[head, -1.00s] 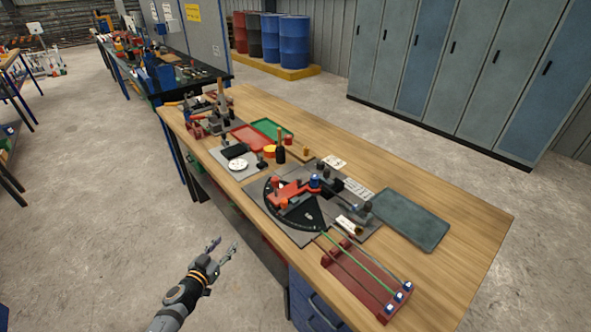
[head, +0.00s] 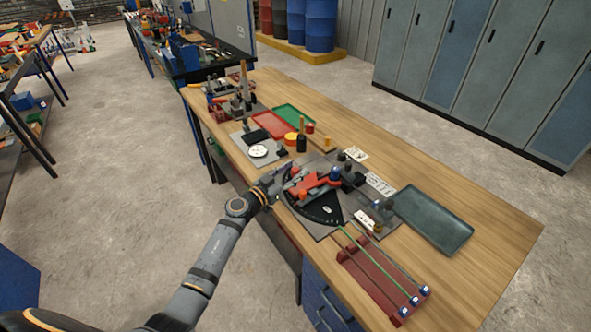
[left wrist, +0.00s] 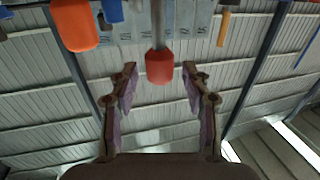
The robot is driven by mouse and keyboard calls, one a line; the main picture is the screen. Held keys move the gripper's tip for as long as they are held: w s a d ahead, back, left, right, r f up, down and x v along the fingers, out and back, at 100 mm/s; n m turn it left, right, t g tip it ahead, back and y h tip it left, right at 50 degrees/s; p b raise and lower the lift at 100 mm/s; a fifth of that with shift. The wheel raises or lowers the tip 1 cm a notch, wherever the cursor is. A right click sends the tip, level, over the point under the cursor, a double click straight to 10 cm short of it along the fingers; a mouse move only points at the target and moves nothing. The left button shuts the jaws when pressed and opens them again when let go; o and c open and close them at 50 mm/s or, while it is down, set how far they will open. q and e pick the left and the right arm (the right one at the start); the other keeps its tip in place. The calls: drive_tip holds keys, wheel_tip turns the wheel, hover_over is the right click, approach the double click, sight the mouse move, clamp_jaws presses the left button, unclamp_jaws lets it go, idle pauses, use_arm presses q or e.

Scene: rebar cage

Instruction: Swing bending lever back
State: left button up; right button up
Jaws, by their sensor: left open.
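The bender (head: 325,211) sits on the wooden bench, with a black angle plate and a red bending lever (head: 312,184) across its top. My left gripper (head: 278,179) is at the bender's left edge, close to the lever's outer end, which it partly hides in the head view. In the left wrist view my left gripper (left wrist: 159,82) is open. A grey rod with a red end (left wrist: 159,67) shows between its two fingers, apart from both. That this is the lever's handle is likely but not certain. My right gripper is not in view.
A red rack (head: 383,277) with a green rod is at the bench's near end. A dark tray (head: 433,219) lies right of the bender. A black-handled tool (head: 301,141), red tray (head: 275,124) and green tray (head: 294,117) lie behind.

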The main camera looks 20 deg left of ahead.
use_arm(q)
drive_tip(key=shift+w+d, duration=0.25)
drive_tip(key=shift+w, duration=0.25)
drive_tip(key=shift+c, duration=0.3)
clamp_jaws()
